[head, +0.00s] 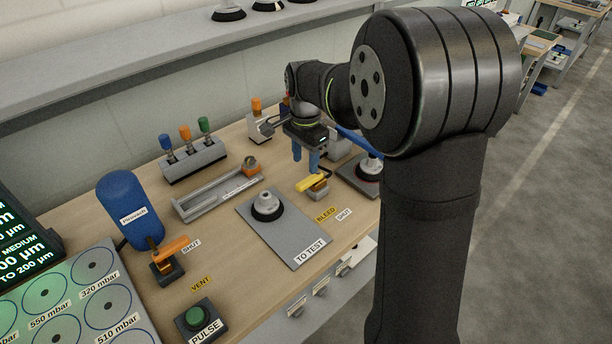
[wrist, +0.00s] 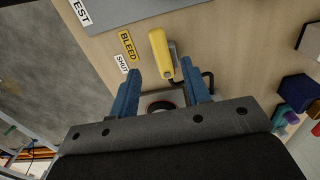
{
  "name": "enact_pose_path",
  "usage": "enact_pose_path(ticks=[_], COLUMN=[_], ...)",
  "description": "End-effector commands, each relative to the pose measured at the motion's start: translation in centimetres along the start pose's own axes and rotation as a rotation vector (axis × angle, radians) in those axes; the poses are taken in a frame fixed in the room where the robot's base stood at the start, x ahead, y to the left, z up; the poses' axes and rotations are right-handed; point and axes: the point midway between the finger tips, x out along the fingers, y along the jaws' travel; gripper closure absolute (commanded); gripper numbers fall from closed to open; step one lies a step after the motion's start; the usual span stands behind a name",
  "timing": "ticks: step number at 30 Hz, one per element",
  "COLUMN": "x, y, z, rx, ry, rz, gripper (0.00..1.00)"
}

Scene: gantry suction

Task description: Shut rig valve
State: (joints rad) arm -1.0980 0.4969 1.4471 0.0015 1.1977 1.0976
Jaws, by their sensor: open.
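A valve with a yellow lever (head: 309,183) stands on the bench under my gripper. A yellow BLEED label (head: 326,214) and a white SHUT label (head: 344,214) lie beside it. In the wrist view the yellow lever (wrist: 160,52) lies just ahead of the gap between my fingertips. My gripper (head: 305,160) is open, its blue fingers pointing down above and behind the lever; the wrist view shows the gripper (wrist: 162,72) empty. I cannot tell whether a finger touches the lever.
A grey TO TEST plate (head: 304,250) with a suction cup (head: 266,206) lies left of the valve. A second valve with an orange lever (head: 176,248) stands by a blue tank (head: 131,208). Another suction cup (head: 370,167) stands close at the right.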

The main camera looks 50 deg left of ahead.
Motion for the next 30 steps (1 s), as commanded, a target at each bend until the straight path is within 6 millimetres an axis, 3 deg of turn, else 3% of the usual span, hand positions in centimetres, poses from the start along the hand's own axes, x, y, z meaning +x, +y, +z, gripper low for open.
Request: enact_pose_path(ticks=[3, 9, 22, 23, 27, 30], x=[2.6, 5.4, 6.5, 6.5, 6.5, 6.5], y=[0.1, 0.0, 0.0, 0.0, 0.0, 0.0], z=[0.0, 0.0, 0.0, 0.0, 0.0, 0.0], rx=[0.000, 0.000, 0.000, 0.000, 0.000, 0.000], ry=[-0.002, -0.002, -0.001, -0.001, 0.000, 0.000], rz=[0.003, 0.002, -0.001, -0.001, -0.001, -0.001], gripper=[0.56, 0.56, 0.56, 0.58, 0.86, 1.00])
